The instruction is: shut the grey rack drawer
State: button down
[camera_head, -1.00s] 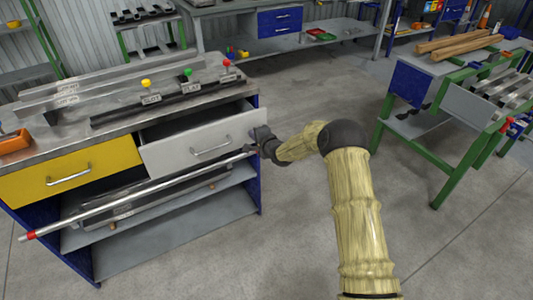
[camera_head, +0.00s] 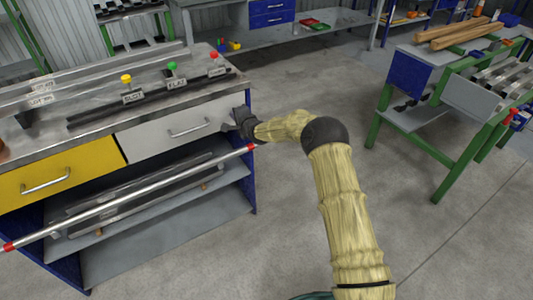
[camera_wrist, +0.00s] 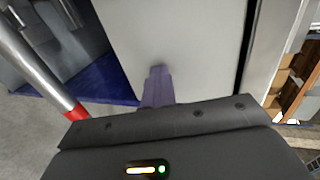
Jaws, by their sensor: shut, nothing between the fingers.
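The grey rack drawer (camera_head: 178,127) is in the front of the workbench, to the right of the yellow drawer. Its front now sits about level with the yellow drawer's front, and no open gap shows above it in the head view. My gripper (camera_head: 230,126) is at the right end of the drawer front, its fingers shut and empty. In the wrist view the shut fingers (camera_wrist: 158,84) point at the pale drawer face (camera_wrist: 185,45) and seem to touch it.
The yellow drawer (camera_head: 85,166) is shut beside it. A long metal rod with red ends (camera_head: 150,188) runs in front of the bench, below the drawers, its right end near my gripper. A green-framed bench (camera_head: 375,135) stands to the right. Open floor (camera_head: 290,215) lies between.

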jog(key=shift+s+a+r, duration=0.15)
jog(key=shift+a+r, duration=0.25)
jog(key=shift+a, duration=0.1)
jog(key=d+f+v, duration=0.1)
jog(key=f+v, duration=0.1)
jog(key=v, duration=1.1)
jog(key=shift+s+d+p, duration=0.25)
jog(key=shift+d+p, duration=0.15)
jog(key=shift+p, duration=0.05)
jog(key=shift+r, duration=0.1)
